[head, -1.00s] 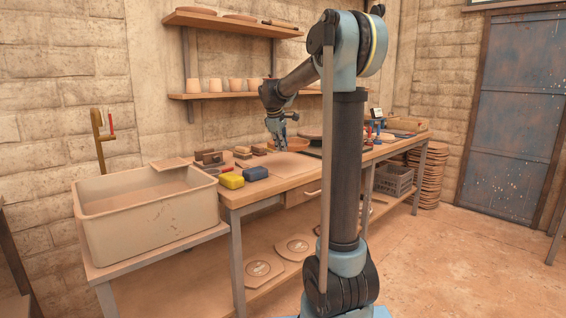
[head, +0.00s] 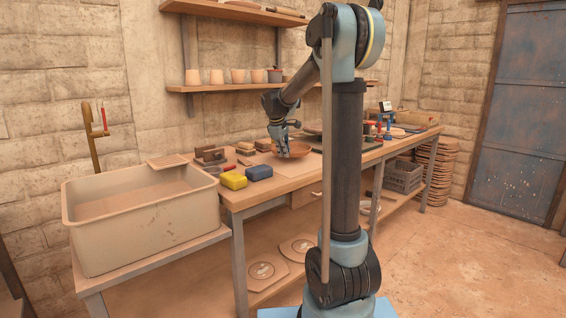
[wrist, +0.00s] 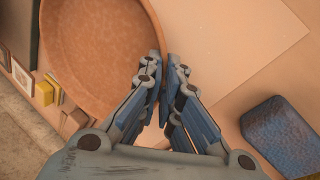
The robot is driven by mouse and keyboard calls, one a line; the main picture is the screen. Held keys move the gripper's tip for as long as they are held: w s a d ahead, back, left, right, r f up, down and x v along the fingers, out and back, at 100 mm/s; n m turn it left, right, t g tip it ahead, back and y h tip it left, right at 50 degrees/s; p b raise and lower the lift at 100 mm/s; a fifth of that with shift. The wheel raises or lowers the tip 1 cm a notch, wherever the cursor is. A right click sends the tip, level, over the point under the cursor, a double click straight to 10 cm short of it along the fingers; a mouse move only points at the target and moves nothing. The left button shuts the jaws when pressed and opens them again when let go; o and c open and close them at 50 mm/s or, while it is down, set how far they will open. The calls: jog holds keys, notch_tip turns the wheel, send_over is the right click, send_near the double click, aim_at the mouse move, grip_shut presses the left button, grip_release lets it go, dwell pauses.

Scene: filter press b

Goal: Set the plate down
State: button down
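The plate (head: 297,151) is a round terracotta dish with a raised rim, over the pale mat on the workbench in the head view. It fills the upper left of the wrist view (wrist: 100,45). My gripper (head: 287,154) is at the plate's near side. In the wrist view my gripper (wrist: 165,60) has its two fingers close together, shut on the plate's rim between the tips. Whether the plate's underside touches the mat cannot be told. The pale mat (wrist: 235,35) lies to the right of the plate in the wrist view.
A blue block (head: 259,172) and a yellow block (head: 233,180) lie at the bench's front left. Small brown blocks stand behind them. A large basin (head: 140,215) stands left of the bench. Shelves with cups (head: 238,76) hang above. Tools crowd the bench's right end.

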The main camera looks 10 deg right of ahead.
aim_at(286, 166)
notch_tip(286, 166, down, 4)
jog(key=shift+d+r, duration=0.1)
jog(key=shift+s, duration=0.1)
jog(key=c, duration=2.1)
grip_release()
jog(key=shift+v, duration=6.05)
